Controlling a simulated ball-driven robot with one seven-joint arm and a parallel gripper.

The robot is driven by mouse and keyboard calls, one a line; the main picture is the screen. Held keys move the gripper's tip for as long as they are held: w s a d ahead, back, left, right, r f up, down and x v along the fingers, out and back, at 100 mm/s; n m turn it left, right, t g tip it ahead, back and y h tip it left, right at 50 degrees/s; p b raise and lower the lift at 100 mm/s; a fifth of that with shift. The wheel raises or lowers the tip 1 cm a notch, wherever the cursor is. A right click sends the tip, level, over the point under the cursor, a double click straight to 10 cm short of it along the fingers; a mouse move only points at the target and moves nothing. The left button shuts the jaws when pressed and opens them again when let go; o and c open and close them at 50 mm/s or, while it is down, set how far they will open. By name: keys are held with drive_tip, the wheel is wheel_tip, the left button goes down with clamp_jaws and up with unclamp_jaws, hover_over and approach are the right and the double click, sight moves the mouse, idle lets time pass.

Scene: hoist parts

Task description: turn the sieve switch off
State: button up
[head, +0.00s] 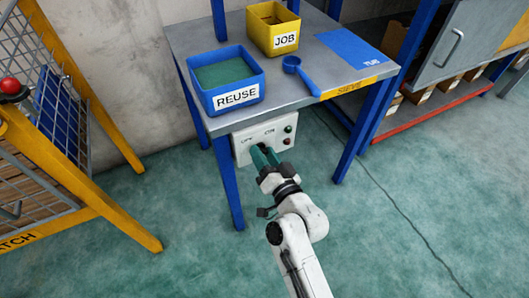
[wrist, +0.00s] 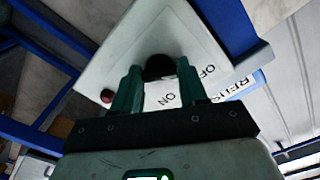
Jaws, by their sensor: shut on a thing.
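The sieve switch panel (head: 243,152) is a pale box on the front of the blue-legged table, marked OFF on the left and ON on the right. Its face also shows in the wrist view (wrist: 190,32). The black switch knob (wrist: 158,66) sits on the panel between my fingertips. My gripper (head: 261,154), with green fingers, reaches the panel from the front and is shut on the knob; it also shows in the wrist view (wrist: 158,74). The fingers hide part of the knob, and I cannot tell which way it points.
A green lamp (head: 288,128) and a red one (head: 287,141) sit on the panel's right. On the table (head: 190,45) above are a blue REUSE bin (head: 238,97), a yellow JOB bin (head: 273,40) and a blue scoop (head: 300,73). A yellow rack (head: 60,165) stands left.

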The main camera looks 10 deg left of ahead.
drive_tip(key=shift+m+p, duration=0.35)
drive_tip(key=shift+m, duration=1.25)
drive_tip(key=o, duration=1.1)
drive_tip(key=shift+c, duration=0.2)
drive_tip(key=b+v, duration=0.1)
drive_tip(key=v, duration=1)
drive_tip(key=shift+w, duration=0.15)
